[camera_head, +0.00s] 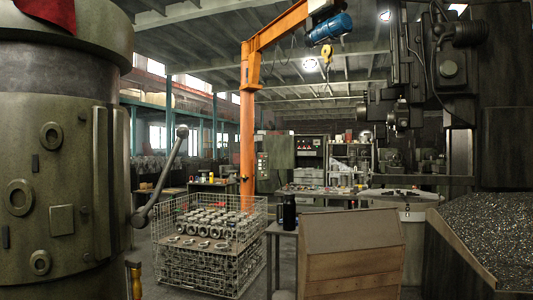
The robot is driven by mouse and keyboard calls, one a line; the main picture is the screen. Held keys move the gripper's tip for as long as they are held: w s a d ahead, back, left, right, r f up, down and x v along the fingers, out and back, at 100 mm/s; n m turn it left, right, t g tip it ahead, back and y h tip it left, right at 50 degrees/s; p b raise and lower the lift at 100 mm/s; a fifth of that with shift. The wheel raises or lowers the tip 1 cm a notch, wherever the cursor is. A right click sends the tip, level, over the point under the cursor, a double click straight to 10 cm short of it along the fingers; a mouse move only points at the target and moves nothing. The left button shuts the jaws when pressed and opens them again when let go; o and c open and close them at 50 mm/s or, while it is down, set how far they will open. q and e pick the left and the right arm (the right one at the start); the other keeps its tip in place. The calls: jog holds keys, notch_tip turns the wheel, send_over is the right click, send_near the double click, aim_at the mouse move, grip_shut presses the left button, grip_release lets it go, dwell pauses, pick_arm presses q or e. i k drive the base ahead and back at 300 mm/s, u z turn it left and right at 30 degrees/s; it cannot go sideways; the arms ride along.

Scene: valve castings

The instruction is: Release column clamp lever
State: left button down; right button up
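The clamp lever (162,184) is a grey metal bar on the right side of the big green machine column (85,165) at the left of the head view. It slants up and to the right, from a round hub at its lower end to a ball knob (182,131) at its top. Nothing touches the lever. The column carries several round bosses and a square plate. Neither of my grippers shows in this view.
A wire cage (210,246) of castings stands behind the lever, to its right. A dark bottle (289,212) stands on a small table beside a brown wooden box (350,250). A bin of metal chips (490,240) is at right. An orange crane (247,130) rises behind.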

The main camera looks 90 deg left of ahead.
aim_at(138, 221)
jog(key=z, duration=0.8)
jog(key=i, duration=0.2)
jog(key=u, duration=2.25)
jog(key=i, duration=0.2)
jog(key=u, duration=2)
jog(key=k, duration=0.6)
jog(key=u, duration=0.3)
jog(key=i, duration=1.65)
jog(key=z, duration=0.3)
